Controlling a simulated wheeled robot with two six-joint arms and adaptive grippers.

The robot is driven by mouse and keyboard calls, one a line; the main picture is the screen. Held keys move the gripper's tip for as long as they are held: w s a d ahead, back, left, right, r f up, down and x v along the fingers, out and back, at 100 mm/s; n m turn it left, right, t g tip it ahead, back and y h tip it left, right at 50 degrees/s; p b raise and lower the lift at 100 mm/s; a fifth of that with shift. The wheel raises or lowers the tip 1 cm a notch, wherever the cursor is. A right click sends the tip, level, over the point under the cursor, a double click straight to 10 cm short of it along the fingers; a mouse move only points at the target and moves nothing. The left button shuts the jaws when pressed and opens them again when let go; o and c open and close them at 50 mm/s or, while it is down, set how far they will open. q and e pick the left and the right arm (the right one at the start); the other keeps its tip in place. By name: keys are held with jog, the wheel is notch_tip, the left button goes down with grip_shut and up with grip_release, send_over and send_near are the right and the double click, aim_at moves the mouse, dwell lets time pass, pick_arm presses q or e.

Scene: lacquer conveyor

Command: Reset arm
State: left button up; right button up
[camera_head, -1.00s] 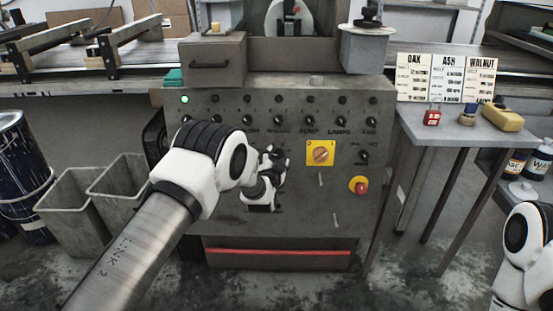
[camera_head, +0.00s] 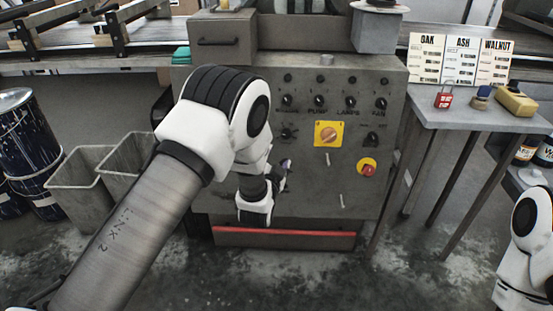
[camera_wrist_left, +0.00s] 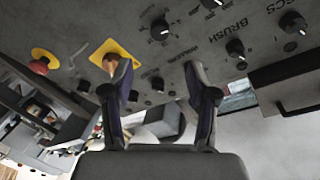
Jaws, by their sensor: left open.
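My left arm reaches in from the left in the head view, in front of the grey control panel (camera_head: 300,190). My left gripper (camera_head: 285,172) is small and partly hidden by my own wrist, close to the panel's lower middle. In the left wrist view my left gripper (camera_wrist_left: 157,76) is open with nothing between its fingers. One fingertip overlaps the yellow switch plate (camera_wrist_left: 113,47) in that view; I cannot tell whether it touches. A white and black part of my right arm shows at the right edge of the head view; its gripper is out of view.
The panel carries several black knobs (camera_head: 351,102), a yellow plate with an orange rotary switch (camera_head: 328,133) and a red button (camera_head: 368,169). A side table (camera_head: 450,117) at right holds a red padlock (camera_head: 444,98) and sign cards (camera_head: 461,60). Grey bins (camera_head: 85,190) stand at left.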

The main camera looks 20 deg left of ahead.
pick_arm(q)
jog(key=s+a+f+g, duration=0.3)
jog(key=s+f, duration=0.5)
jog(key=f, duration=0.4)
jog(key=s+f+n+g, duration=0.1)
jog(key=s+f+g, duration=0.25)
jog(key=s, duration=0.45)
jog(key=s+a+f+n+g+h, duration=0.1)
jog(key=s+f+g, duration=0.1)
jog(key=s+f, duration=0.4)
jog(key=s+f+n+g, duration=0.1)
jog(key=s+f+g, duration=0.25)
jog(key=s, duration=0.55)
jog(key=s+d+n+g+h, duration=0.1)
jog(key=s+n+g, duration=0.1)
jog(key=s, duration=0.4)
jog(key=s+d+n+g, duration=0.1)
jog(key=s+g, duration=0.2)
jog(key=s, duration=0.4)
notch_tip(320, 180, up, 21)
jog(key=p, duration=2.1)
jog(key=shift+a+r+n, duration=0.2)
jog(key=shift+a+n, duration=0.05)
jog(key=shift+n, duration=0.15)
jog(key=shift+w, duration=0.1)
jog(key=shift+c, duration=0.2)
